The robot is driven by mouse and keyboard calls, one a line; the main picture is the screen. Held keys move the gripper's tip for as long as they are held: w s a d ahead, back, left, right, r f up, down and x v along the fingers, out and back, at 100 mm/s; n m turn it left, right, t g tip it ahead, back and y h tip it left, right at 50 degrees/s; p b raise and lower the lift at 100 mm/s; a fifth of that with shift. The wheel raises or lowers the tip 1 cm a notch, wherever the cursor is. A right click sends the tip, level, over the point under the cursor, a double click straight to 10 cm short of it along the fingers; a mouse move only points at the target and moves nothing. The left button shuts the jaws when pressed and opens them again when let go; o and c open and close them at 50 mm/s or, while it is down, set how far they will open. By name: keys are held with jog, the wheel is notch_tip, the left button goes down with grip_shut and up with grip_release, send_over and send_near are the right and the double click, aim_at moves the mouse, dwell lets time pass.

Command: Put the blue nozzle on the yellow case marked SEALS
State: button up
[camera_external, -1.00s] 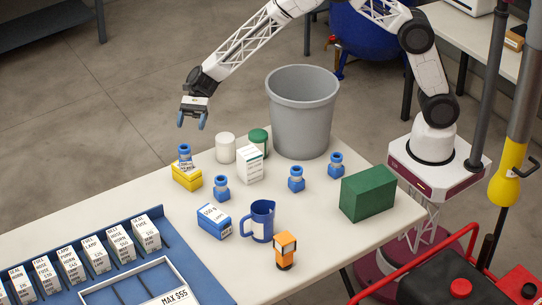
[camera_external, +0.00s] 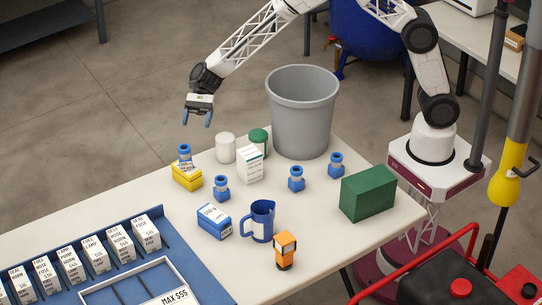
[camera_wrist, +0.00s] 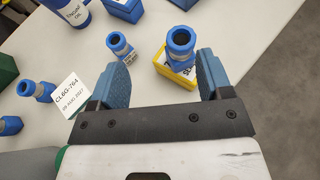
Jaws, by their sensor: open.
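A yellow case (camera_external: 187,180) stands near the table's far left edge, and it also shows in the wrist view (camera_wrist: 176,72). A blue nozzle (camera_external: 184,154) sits upright on top of this case; it also shows in the wrist view (camera_wrist: 183,47). Other blue nozzles stand on the table: one (camera_external: 222,189) just right of the case, one (camera_external: 296,179) in the middle and one (camera_external: 336,165) further right. My gripper (camera_external: 197,119) is open and empty, above and behind the yellow case, apart from the nozzle. In the wrist view the case lettering is only partly visible between my fingers (camera_wrist: 163,82).
A grey bin (camera_external: 302,115), a white box (camera_external: 250,165), a white jar (camera_external: 226,148) and a green-lidded jar (camera_external: 259,142) stand right of the case. A blue jug (camera_external: 261,222), blue box (camera_external: 214,221), orange item (camera_external: 285,250) and green block (camera_external: 368,193) lie nearer.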

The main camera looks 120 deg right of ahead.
jog(key=s+a+r+n+g+h, duration=0.15)
jog(key=s+a+r+n, duration=0.25)
jog(key=s+a+r, duration=0.4)
jog(key=s+a+r+n+g+h, duration=0.1)
jog(key=s+a+r+n+g, duration=0.2)
jog(key=s+a+n, duration=0.5)
jog(key=s+a+r+n+g+h, duration=0.1)
jog(key=s+a+r+g, duration=0.1)
jog(key=s+a+r, duration=0.65)
jog(key=s+a+n+h, duration=0.3)
jog(key=s+a+n, duration=0.2)
jog(key=s, duration=1)
jog(key=s+a+f+n+h, duration=0.1)
jog(key=s+a+n+h, duration=0.2)
jog(key=s, duration=1.2)
jog(key=a+n, duration=0.3)
jog(key=n, duration=0.1)
jog(key=shift+f+n, duration=0.2)
jog(key=shift+n, duration=0.2)
